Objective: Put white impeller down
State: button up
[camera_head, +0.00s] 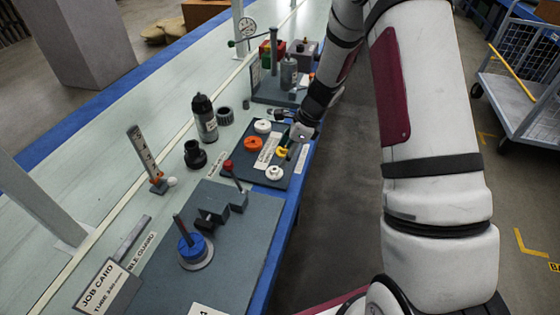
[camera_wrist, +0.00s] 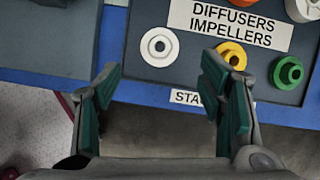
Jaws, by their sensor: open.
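The white impeller (camera_wrist: 159,47) lies flat on the dark tray (camera_wrist: 190,75), left of the yellow impeller (camera_wrist: 231,54), in the wrist view. It also shows at the near end of the tray in the head view (camera_head: 274,173). My gripper (camera_wrist: 160,78) is open and empty. Its fingers are spread wide, and the white impeller appears beyond the gap between them, apart from both. In the head view my gripper (camera_head: 292,137) is over the tray's right edge, farther back than the white impeller, and partly covers the green impeller's area. The green impeller (camera_wrist: 288,72) is at the right.
An orange diffuser (camera_head: 252,143) and a white one (camera_head: 262,126) lie on the same tray. A black bottle (camera_head: 204,117) stands left of it.

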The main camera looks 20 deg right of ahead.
jog(key=shift+p+v, duration=0.3)
jog(key=shift+v, duration=2.05)
jog(key=s+a+r+n, duration=0.4)
jog(key=s+r+n, duration=0.2)
jog(key=s+r, duration=0.3)
jog(key=s+a+r+n, duration=0.3)
jog(key=s+r+n, duration=0.35)
jog(key=r, duration=0.45)
jog(key=s+d+r+n+h, duration=0.1)
jog(key=s+n, duration=0.4)
jog(key=s, duration=0.6)
jog(key=s+r+n+h, duration=0.3)
jog(key=s+n, duration=0.3)
jog(key=s, duration=0.5)
jog(key=shift+s+d, duration=0.25)
jog(key=shift+d, duration=0.15)
notch_tip(320, 180, up, 14)
jog(key=t+p, duration=0.2)
jog(key=p, duration=1)
jog(key=shift+d+f, duration=0.2)
jog(key=shift+w, duration=0.1)
